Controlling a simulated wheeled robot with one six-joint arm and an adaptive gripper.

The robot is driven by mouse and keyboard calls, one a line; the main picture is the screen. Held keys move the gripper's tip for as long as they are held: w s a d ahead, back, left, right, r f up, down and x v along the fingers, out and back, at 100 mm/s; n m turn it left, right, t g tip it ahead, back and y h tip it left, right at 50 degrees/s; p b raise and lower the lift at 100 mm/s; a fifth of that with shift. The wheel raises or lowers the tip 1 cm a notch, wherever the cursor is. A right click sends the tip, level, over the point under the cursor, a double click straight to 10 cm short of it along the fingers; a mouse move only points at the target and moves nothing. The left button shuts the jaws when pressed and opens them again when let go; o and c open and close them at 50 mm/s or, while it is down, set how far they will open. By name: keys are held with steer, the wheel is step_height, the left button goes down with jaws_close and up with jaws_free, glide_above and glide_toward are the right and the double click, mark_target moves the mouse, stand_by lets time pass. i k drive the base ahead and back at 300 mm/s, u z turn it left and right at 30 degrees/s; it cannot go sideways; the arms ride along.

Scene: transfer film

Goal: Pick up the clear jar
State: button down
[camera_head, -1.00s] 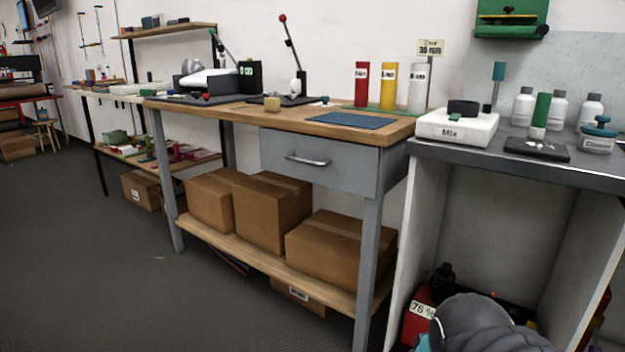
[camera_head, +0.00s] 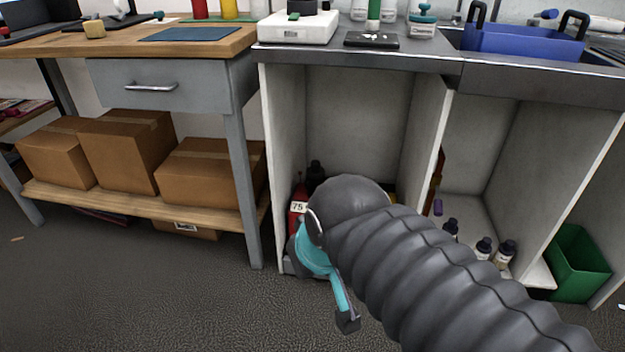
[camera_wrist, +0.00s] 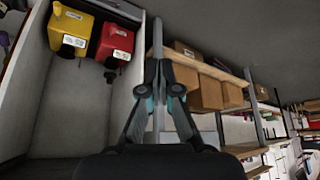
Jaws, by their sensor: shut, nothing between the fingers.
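A small squat jar with a teal lid (camera_head: 423,24) stands on the grey counter near the top of the head view. It looks like the clear jar, though its body is too small to judge clearly. My gripper (camera_wrist: 161,72) is shut and empty in the wrist view. In the head view my gripper (camera_head: 347,318) hangs low in front of the open cabinet, well below the counter top and apart from the jar. My dark ribbed arm hides part of the cabinet. The jar does not show in the wrist view.
Beside the jar are a black plate (camera_head: 371,40), a white mixer box (camera_head: 297,27) and white bottles. A blue crate (camera_head: 525,42) stands to the right. The counter edge overhangs open shelves. A red jug (camera_wrist: 116,42) and a yellow jug (camera_wrist: 70,30) are inside. The floor at left is clear.

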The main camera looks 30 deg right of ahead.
mark_target(315, 173)
steer(key=u, duration=3.55)
steer(key=k, duration=1.45)
steer(key=z, duration=1.9)
